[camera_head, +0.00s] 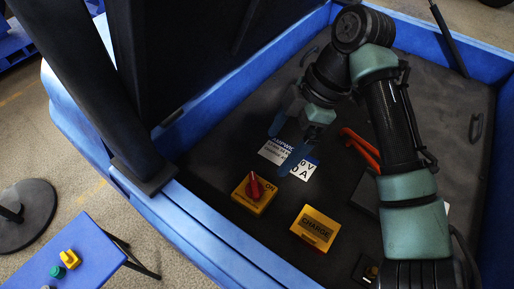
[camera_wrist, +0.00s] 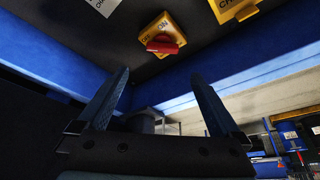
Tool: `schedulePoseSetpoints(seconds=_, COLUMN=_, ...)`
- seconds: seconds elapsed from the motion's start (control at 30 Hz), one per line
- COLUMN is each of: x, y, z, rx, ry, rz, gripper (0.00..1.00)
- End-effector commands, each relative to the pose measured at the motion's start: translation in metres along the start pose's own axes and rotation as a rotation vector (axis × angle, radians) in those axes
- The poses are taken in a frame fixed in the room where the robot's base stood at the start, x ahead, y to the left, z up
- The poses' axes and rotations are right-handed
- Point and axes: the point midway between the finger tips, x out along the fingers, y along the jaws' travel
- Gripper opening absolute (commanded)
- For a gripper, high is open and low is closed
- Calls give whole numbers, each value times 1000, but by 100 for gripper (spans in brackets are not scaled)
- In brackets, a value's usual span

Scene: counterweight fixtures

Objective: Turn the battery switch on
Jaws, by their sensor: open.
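The battery switch (camera_head: 254,198) is a yellow box with a red rotary knob (camera_head: 255,184) on the dark panel inside the blue bay. The word ON is printed to the right of the knob. In the head view the knob's handle points roughly up the picture, not at ON. The switch also shows at the top middle of the wrist view (camera_wrist: 157,27), with its red knob (camera_wrist: 162,46) beyond the fingertips. My gripper (camera_head: 281,150) is open and empty, above and apart from the switch, up and right of it in the head view. Both fingers show in the wrist view (camera_wrist: 160,73).
A yellow CHARGE box (camera_head: 315,228) sits right of the switch. A white label (camera_head: 272,151) lies partly behind my gripper. A red handle (camera_head: 360,147) is near my arm. Blue walls (camera_head: 235,240) edge the bay, and a dark raised lid (camera_head: 180,50) stands at left.

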Motion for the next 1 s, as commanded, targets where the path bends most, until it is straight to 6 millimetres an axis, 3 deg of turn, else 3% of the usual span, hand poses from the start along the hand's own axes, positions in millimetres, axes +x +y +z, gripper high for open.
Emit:
schedulePoseSetpoints(seconds=0.17, x=6, y=-4, z=4, rx=-8, ry=4, rz=-18, gripper=100)
schedulePoseSetpoints(seconds=0.7, x=103, y=-5, z=2, rx=-6, ry=4, rz=-16, gripper=100)
schedulePoseSetpoints(seconds=1.0, x=128, y=-5, z=3, rx=-6, ry=2, rz=-13, gripper=100)
